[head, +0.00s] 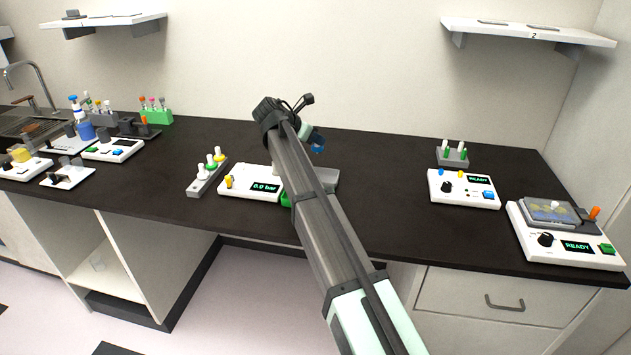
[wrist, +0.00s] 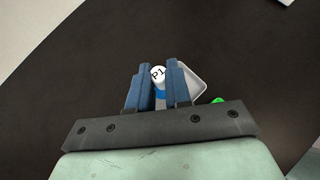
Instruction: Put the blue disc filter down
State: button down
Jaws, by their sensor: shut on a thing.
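In the wrist view the two dark blue fingers of my gripper (wrist: 159,68) are closed on the blue disc filter (wrist: 159,93). A white round cap marked "P1" (wrist: 158,73) shows between the fingertips, with blue just below it. A light grey tray (wrist: 194,84) lies beyond and below the fingers, partly hidden by them. I cannot tell whether the filter touches the tray. In the head view my gripper is mostly behind my arm, with a bit of blue showing at its end.
A white "0.0 bar" device (head: 240,193) and a rack with several knobs (head: 209,171) stand left of my arm. A "READY" device (head: 463,201), a small rack (head: 452,160) and a larger device (head: 548,245) stand at right. The counter (head: 390,160) between is clear.

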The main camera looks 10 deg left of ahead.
jog(key=shift+s+d+f, duration=0.1)
jog(key=shift+s, duration=0.2)
jog(key=shift+w+a+f+n+t+y, duration=0.1)
jog(key=shift+w+a+n+t+y, duration=0.2)
jog(key=shift+n+y, duration=0.25)
jog(key=shift+f, duration=4.85)
jog(key=shift+f, duration=0.15)
jog(key=c, duration=1.1)
grip_release()
jog(key=shift+o, duration=0.2)
jog(key=v, duration=1.2)
jog(key=shift+a, duration=0.1)
